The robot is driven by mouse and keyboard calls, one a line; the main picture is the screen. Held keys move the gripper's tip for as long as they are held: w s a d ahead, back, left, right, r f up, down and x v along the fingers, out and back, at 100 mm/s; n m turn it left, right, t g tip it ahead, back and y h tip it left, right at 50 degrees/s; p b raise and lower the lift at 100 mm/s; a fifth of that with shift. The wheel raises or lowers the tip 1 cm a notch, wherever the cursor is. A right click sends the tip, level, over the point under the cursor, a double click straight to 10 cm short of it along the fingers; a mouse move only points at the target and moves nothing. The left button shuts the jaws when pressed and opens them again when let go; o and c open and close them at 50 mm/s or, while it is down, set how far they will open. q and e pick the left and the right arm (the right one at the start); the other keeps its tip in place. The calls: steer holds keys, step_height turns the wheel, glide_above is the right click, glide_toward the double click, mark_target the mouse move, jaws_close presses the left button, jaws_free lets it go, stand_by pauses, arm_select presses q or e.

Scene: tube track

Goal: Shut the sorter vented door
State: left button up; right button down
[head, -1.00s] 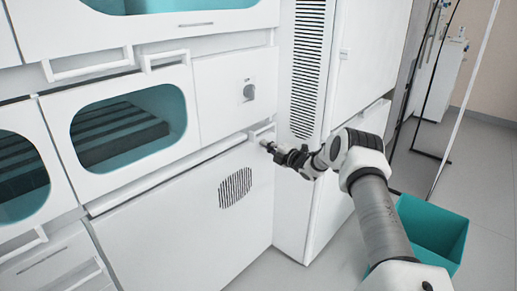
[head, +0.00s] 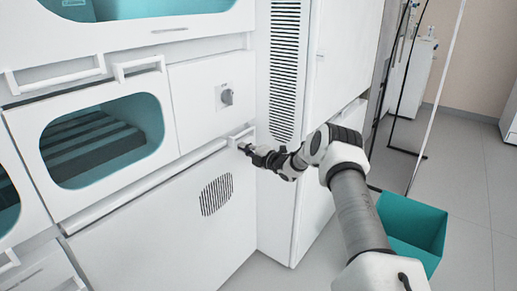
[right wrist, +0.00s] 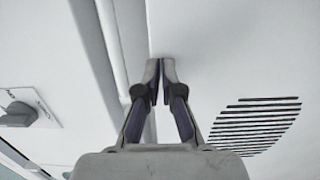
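The vented door (head: 160,225) is the large white lower panel of the sorter, with a round slotted vent (head: 215,195). Its vent also shows at the right in the right wrist view (right wrist: 254,125). A strip runs along the door's top edge; I cannot tell whether the door is fully flush. A small white handle (head: 241,134) is at its top right corner. My right gripper (head: 245,148) is just below this handle, by the door's front. In the right wrist view its fingertips (right wrist: 161,64) are together with nothing visible between them. My left gripper is not in view.
A control panel with a grey knob (head: 226,97) is above the door. Windowed compartments (head: 103,140) are at the left. A tall cabinet with a long slotted grille (head: 284,70) stands at the right. A teal bin (head: 412,232) is on the floor beyond my right arm.

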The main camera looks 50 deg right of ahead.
steer(key=s, duration=1.1)
steer(key=shift+s+a+f, duration=0.15)
steer(key=shift+s+a, duration=0.05)
steer(key=shift+s, duration=0.2)
